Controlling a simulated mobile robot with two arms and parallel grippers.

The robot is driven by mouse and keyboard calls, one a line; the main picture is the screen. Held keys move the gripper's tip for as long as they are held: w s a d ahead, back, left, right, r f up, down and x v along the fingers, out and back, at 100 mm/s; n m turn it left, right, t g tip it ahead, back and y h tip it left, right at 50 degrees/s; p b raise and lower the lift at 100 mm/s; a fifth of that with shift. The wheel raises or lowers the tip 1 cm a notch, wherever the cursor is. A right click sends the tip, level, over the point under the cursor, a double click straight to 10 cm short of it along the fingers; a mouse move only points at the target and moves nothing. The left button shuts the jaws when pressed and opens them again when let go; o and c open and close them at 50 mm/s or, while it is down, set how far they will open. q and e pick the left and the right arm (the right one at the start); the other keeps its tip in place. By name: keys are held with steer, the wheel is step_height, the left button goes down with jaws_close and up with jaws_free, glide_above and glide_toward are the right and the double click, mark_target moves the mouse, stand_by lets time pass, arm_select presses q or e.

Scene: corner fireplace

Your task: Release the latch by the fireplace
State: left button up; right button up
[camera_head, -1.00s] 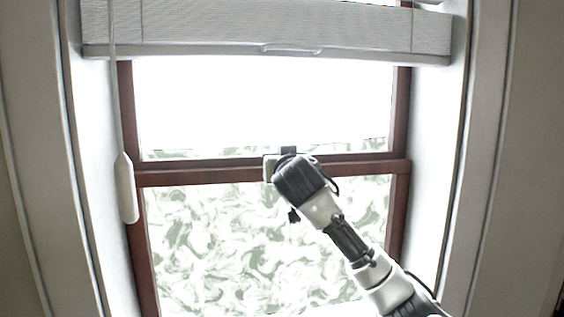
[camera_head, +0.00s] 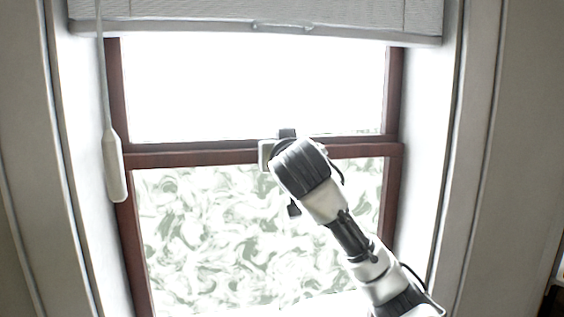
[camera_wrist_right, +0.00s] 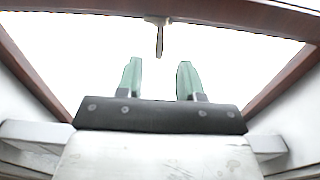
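The latch (camera_wrist_right: 159,36) is a small narrow piece hanging from the reddish-brown window rail at the top centre of the right wrist view. My right gripper (camera_wrist_right: 160,78) is open, with two green-padded fingers apart and nothing between them. The latch lies ahead of the fingertips, roughly centred on the gap and apart from both. In the head view my right arm reaches up from the lower right to the window's middle rail (camera_head: 200,155). My wrist there hides the fingers and the latch. My left gripper is not in view.
The brown-framed window has bright glass (camera_head: 220,225) behind the arm. A pleated blind (camera_head: 250,14) hangs across the top. A cord with a white pull (camera_head: 113,165) hangs at the left. White side walls (camera_head: 430,140) close in on both sides of the recess.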

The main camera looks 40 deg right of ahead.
steer(key=b+v, duration=0.1)
steer(key=v, duration=0.3)
steer(key=shift+s+a, duration=0.1)
steer(key=shift+s, duration=0.05)
stand_by(0.4)
